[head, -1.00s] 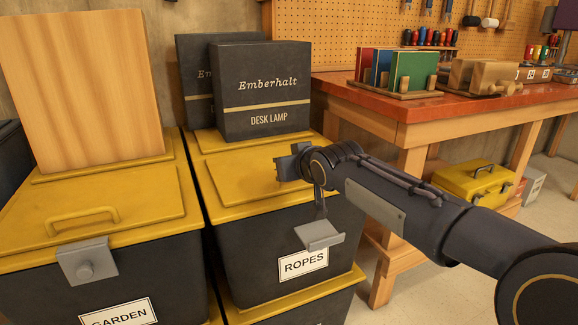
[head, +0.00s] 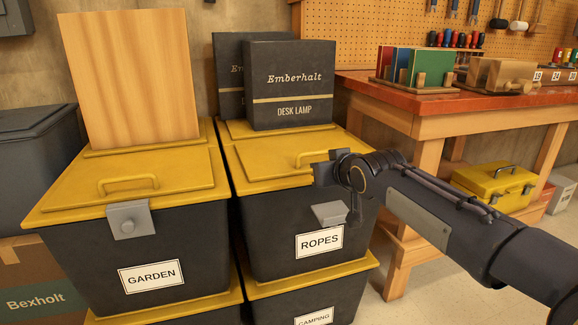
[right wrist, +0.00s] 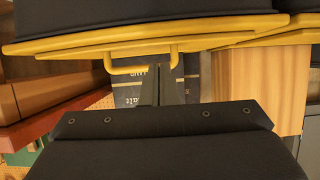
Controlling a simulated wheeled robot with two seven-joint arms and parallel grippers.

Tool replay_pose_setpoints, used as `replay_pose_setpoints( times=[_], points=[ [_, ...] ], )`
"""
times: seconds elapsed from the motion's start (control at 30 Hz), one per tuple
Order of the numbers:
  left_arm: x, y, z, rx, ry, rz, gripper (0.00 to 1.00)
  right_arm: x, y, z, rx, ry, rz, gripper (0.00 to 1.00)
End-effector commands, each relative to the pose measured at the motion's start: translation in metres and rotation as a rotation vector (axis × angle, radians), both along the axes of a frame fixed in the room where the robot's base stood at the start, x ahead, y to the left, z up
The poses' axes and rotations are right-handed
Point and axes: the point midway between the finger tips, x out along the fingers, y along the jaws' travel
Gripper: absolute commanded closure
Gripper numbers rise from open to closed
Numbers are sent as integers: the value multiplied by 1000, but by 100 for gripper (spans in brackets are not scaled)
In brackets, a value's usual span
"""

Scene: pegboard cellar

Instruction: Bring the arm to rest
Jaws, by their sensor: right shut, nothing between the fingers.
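My right arm comes in from the right in the head view. Its gripper (head: 324,173) is at the front of the yellow lid of the bin labelled ROPES (head: 266,220), by the lid's handle (head: 312,158). In the right wrist view the gripper's fingers (right wrist: 161,88) are together and hold nothing. A yellow handle (right wrist: 128,71) shows right beside them there; I cannot tell whether they touch it. My left gripper is in neither view.
A GARDEN bin (head: 75,255) stands left of the ROPES bin, with a wooden block (head: 130,75) on its lid. A dark Emberhalt desk lamp box (head: 290,90) stands on the ROPES lid. A red-topped workbench (head: 400,102) and yellow toolbox (head: 493,184) are at the right.

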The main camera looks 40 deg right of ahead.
Motion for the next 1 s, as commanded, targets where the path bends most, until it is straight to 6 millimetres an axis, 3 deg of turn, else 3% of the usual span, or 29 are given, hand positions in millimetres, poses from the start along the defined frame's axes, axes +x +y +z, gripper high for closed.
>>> replay_pose_setpoints(
  times=[0.23,0.37,0.6,0.7,1.0],
  points=[
    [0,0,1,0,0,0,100,-1,2,1,3,0,4,100],
    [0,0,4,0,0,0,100,-19,24,-15,59,48,32,100],
    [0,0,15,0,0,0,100,-108,124,-91,278,290,177,100],
    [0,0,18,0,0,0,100,-141,159,-117,344,378,235,100],
    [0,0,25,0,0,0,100,-228,232,-177,481,594,374,100]
  ],
)
